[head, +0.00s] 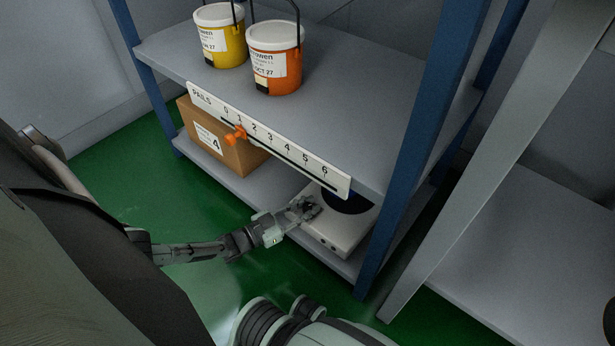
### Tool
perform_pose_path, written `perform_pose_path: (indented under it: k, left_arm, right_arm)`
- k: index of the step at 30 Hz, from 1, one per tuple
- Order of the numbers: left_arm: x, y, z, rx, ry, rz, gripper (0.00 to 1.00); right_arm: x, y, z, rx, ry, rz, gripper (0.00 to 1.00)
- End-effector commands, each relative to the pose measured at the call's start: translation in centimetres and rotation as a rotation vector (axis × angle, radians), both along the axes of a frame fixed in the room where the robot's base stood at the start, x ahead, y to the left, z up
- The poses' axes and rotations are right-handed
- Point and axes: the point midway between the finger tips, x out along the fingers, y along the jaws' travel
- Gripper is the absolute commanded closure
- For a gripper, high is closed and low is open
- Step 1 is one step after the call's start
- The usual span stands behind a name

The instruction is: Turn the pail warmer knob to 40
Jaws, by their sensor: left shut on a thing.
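The pail warmer (345,232) is a white box with a dark blue round top, on the lower shelf at the right, partly under the upper shelf. My left gripper (307,208) is at the left front corner of the warmer, shut on its knob. The fingers hide the knob, and its scale and setting cannot be read. Small dark dots show on the warmer's front face to the right of the gripper. My right gripper is not in view.
A yellow pail (220,38) and an orange pail (274,62) stand on the upper shelf (350,110). A numbered strip (290,150) with an orange slider (236,134) runs along its front edge. A cardboard box (222,142) sits left on the lower shelf. A blue post (405,170) stands right of the warmer.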

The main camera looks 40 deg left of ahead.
Motion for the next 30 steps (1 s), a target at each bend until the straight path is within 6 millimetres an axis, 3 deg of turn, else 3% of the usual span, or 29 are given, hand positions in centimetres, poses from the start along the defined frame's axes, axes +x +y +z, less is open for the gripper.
perform_pose_path:
  k: [15,30]
  left_arm:
    - [0.55,0.29,-0.05,0.008,-0.005,-0.205,1.00]
    - [0.19,0.22,0.13,0.001,0.001,-0.249,1.00]
  right_arm:
    - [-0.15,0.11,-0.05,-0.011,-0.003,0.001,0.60]
    - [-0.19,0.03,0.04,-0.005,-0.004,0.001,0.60]
